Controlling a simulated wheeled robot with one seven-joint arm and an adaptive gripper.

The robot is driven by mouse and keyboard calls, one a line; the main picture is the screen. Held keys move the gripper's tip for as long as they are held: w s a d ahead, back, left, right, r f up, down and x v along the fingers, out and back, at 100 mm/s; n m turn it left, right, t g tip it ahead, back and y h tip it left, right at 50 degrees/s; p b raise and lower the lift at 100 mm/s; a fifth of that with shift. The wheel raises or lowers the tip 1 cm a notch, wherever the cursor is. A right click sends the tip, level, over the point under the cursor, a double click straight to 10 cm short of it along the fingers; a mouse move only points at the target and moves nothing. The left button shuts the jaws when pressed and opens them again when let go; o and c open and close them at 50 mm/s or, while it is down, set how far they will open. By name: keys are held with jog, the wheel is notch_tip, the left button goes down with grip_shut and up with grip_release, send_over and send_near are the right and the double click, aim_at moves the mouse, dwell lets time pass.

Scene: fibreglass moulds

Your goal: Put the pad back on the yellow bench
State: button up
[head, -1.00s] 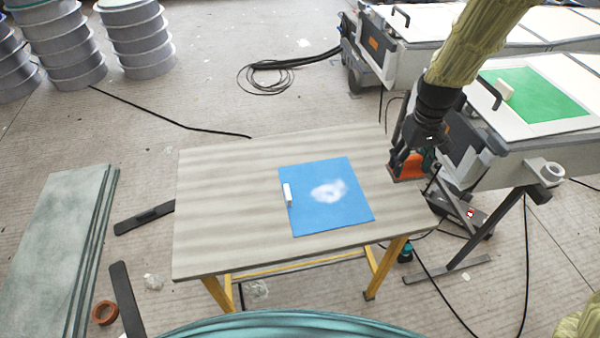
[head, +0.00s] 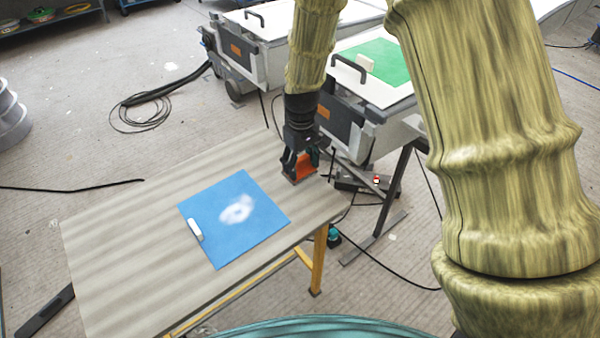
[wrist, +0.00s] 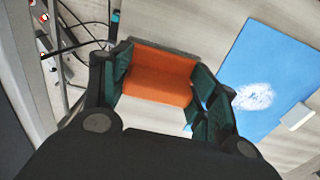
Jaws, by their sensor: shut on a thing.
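The pad is an orange block (head: 299,170), and it also shows in the wrist view (wrist: 158,78). My gripper (head: 300,160) is shut on it, with dark green fingers on both sides of it in the wrist view (wrist: 160,88). The yellow bench has a grey, wood-grained top (head: 120,235) and yellow legs. The pad is at the right end of the bench top, at or just above the surface. I cannot tell whether it touches the top.
A blue sheet (head: 225,240) with a white smear and a white handle lies on the bench. A green panel (head: 378,62) lies on a white-topped unit behind. Cables (head: 145,112) lie on the floor. The left part of the bench top is clear.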

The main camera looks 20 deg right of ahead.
aim_at(301, 169)
jog(key=shift+f, duration=2.1)
jog(key=o, duration=1.3)
jog(key=shift+f, duration=0.1)
notch_tip(301, 169, up, 12)
jog(key=shift+r, duration=0.15)
